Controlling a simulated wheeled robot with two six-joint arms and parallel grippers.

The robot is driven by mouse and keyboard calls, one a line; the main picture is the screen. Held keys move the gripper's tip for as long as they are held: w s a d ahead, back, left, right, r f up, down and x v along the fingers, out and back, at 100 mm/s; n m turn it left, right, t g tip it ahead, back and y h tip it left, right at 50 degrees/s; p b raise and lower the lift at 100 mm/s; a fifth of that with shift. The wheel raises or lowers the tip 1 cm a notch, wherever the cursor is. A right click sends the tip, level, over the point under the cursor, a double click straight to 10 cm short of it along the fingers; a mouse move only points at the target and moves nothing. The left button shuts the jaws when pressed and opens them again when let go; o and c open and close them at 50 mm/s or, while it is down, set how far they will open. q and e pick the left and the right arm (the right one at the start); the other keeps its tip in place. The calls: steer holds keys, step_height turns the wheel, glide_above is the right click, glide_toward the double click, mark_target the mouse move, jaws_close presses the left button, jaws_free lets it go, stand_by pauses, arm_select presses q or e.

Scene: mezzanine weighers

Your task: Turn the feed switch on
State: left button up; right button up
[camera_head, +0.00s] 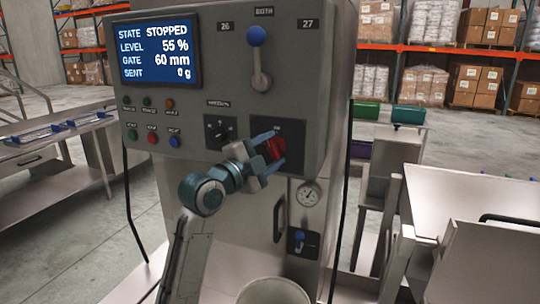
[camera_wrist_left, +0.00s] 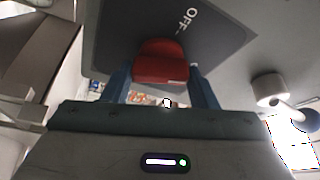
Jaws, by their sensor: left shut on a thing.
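The feed switch is a red knob (camera_head: 275,148) on a dark plate at the lower right of the grey control panel (camera_head: 180,100). My left gripper (camera_head: 268,153) is shut on this knob, with one blue finger above it and one below. In the left wrist view the red knob (camera_wrist_left: 160,62) sits between the two fingers (camera_wrist_left: 161,86). The word OFF (camera_wrist_left: 185,20) is printed on the plate beside it. The display (camera_head: 158,52) reads STATE STOPPED, LEVEL 55 %, GATE 60 mm, SENT 0 g. My right gripper is out of view.
A blue-knobbed lever (camera_head: 258,60) stands upright above the switch. A black selector (camera_head: 219,131) and several small buttons are left of it. A pale round container (camera_head: 272,290) stands at the bottom.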

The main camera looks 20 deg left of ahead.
arm_select(q)
steer(key=shift+m+g+p, duration=0.3)
steer(key=shift+m+g, duration=0.5)
steer(key=shift+m, duration=1.4)
steer(key=o, duration=1)
